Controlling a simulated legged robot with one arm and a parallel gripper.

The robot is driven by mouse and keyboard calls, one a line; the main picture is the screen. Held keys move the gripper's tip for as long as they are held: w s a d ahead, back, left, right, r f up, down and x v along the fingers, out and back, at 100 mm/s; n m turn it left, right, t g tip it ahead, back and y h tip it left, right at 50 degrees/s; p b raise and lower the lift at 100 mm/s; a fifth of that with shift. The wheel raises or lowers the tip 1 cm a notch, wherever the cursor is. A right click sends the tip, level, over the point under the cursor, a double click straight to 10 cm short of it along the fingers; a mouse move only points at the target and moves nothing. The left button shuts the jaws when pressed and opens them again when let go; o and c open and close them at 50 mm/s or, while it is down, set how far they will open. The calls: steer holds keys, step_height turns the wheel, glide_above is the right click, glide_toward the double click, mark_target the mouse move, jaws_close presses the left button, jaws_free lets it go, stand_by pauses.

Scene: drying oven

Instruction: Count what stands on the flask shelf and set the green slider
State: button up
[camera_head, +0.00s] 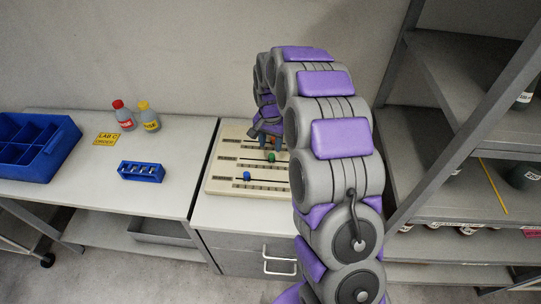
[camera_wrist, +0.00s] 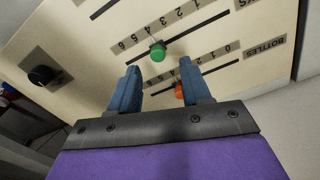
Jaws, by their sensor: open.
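The green slider (camera_head: 271,157) sits on the middle track of a cream panel (camera_head: 222,185). In the wrist view the green slider (camera_wrist: 157,51) is just beyond my open, empty fingertips (camera_wrist: 160,67), near the middle of its numbered scale; I cannot tell its exact number. An orange slider (camera_wrist: 180,91) shows between my blue fingers, on the row labelled BOTTLES. My gripper (camera_head: 264,140) is over the panel, partly hidden by my arm. No label identifies the flask shelf; the shelving unit (camera_head: 455,135) at right holds several dark vessels, some cut off by the frame edge.
A blue slider (camera_head: 247,176) is on the panel's near row; a black knob (camera_wrist: 41,75) shows in the wrist view. Left on the bench are a blue bin (camera_head: 62,158), a blue rack (camera_head: 141,178), a red-capped bottle (camera_head: 123,116) and a yellow-capped bottle (camera_head: 149,118).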

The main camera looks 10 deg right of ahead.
mark_target(272, 155)
steer(key=f, duration=0.4)
steer(key=f+b, duration=0.1)
steer(key=f, duration=0.1)
steer(key=shift+d, duration=0.3)
steer(key=shift+a, duration=0.15)
steer(key=shift+c, duration=0.6)
jaws_close()
